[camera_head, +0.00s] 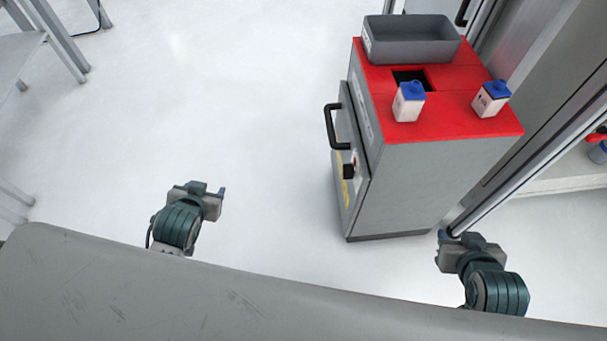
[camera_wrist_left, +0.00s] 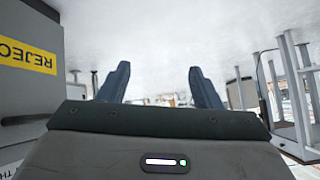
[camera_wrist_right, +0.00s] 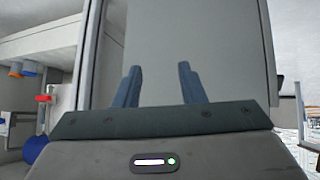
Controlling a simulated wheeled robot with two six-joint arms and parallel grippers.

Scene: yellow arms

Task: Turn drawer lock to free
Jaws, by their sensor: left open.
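A grey cabinet (camera_head: 420,185) with a red top stands right of centre in the head view. Its left-facing front has a drawer with a black bar handle (camera_head: 331,127). Below the handle is a black lock knob (camera_head: 348,171) on a small light plate; its exact turn position is too small to tell. My left gripper (camera_head: 208,190) is open and empty, left of the cabinet and apart from it. In the left wrist view its two fingers (camera_wrist_left: 160,85) stand wide apart. My right gripper (camera_head: 458,236) is open and empty near the cabinet's lower right; its fingers (camera_wrist_right: 160,87) show apart.
A grey bin (camera_head: 410,45) and two white bottles with blue caps (camera_head: 408,102) (camera_head: 491,98) stand on the red top. A yellow REJECT label (camera_wrist_left: 28,54) shows in the left wrist view. A metal frame is close by my right gripper. The floor left of the cabinet is clear.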

